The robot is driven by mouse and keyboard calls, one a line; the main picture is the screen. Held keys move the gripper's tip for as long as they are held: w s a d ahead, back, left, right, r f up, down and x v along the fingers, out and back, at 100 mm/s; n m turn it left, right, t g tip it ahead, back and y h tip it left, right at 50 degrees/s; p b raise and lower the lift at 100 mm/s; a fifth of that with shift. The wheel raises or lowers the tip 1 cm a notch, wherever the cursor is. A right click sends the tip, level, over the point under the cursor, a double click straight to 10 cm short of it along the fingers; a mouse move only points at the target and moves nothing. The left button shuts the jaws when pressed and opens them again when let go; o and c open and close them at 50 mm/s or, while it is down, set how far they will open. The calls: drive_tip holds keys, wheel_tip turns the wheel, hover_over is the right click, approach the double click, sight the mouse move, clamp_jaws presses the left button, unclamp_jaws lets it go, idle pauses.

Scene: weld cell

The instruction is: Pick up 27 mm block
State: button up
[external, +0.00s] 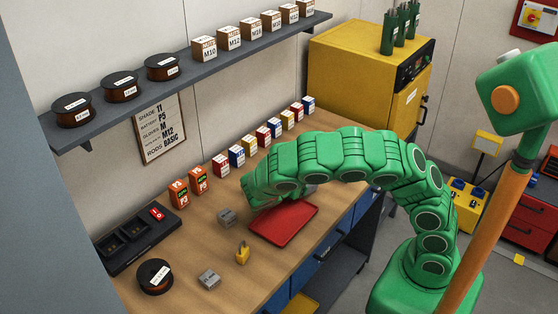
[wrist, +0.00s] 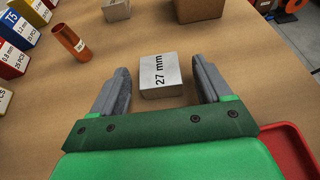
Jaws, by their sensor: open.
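The two grey fingers are apart, with a gap on each side of the block, and hold nothing. In the external view my gripper (external: 256,197) is low over the bench by the red tray, its fingers mostly hidden by the green arm. I cannot make out the 27 mm block there.
A red tray (external: 284,222) lies beside my gripper. Grey blocks (external: 227,217) (external: 208,279), a yellow padlock (external: 242,253) and a spool (external: 155,276) stand on the bench. A copper cylinder (wrist: 70,42) and a brown block (wrist: 200,9) are near the block. Small boxes line the wall.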

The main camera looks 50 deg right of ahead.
drive_tip(key=shift+c, duration=0.3)
drive_tip(key=c, duration=1.1)
drive_tip(key=shift+r, duration=0.1)
drive_tip(key=shift+r, duration=0.55)
drive_tip(key=s+r, duration=0.7)
drive_tip(key=s, duration=0.2)
drive_tip(key=s+r, duration=0.4)
drive_tip(key=s, duration=0.1)
drive_tip(key=shift+a+r, duration=0.35)
drive_tip(key=shift+a, duration=0.05)
